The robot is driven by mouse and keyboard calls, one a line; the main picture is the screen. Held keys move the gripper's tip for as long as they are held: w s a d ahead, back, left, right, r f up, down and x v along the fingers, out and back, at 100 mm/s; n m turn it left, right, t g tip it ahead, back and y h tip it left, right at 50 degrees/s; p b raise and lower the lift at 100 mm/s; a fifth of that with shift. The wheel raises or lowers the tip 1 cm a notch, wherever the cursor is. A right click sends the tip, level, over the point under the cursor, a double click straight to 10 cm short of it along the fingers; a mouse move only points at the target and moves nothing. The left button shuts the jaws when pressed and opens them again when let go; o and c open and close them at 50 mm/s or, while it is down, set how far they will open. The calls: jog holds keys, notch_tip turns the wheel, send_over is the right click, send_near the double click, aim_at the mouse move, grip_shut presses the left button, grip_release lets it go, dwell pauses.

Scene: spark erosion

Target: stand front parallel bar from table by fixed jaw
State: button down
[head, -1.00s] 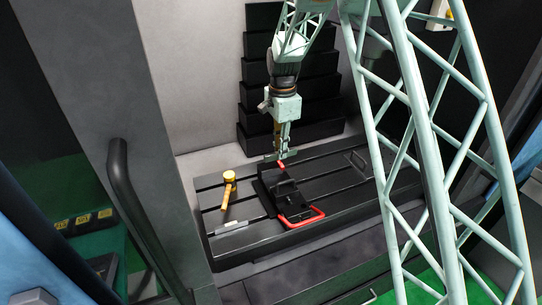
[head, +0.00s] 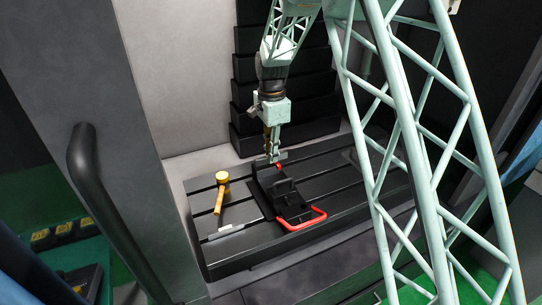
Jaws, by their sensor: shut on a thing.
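My gripper (head: 272,152) is at the back end of the black vise (head: 285,198), pointing down. It is shut on a small pale grey bar (head: 281,156), held crosswise near the vise's back jaw. I cannot tell whether the bar touches the vise or hangs just above it. A small red part (head: 279,166) shows right beside the bar. Another pale grey bar (head: 226,231) lies flat on the slotted table (head: 340,185) near its front left. The vise has a red handle (head: 303,220) at its front.
Black stepped covers (head: 285,100) rise behind the table. A grey door edge with a dark handle (head: 85,150) stands at the left. The table's right side looks mostly clear.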

jog(key=shift+f, duration=0.3)
jog(key=shift+f+b, duration=1.65)
jog(key=shift+f, duration=1.65)
jog(key=shift+f, duration=0.1)
jog(key=c, duration=2.6)
grip_release()
jog(key=shift+c, duration=0.2)
jog(key=shift+r+p, duration=2.25)
jog(key=shift+r, duration=3.25)
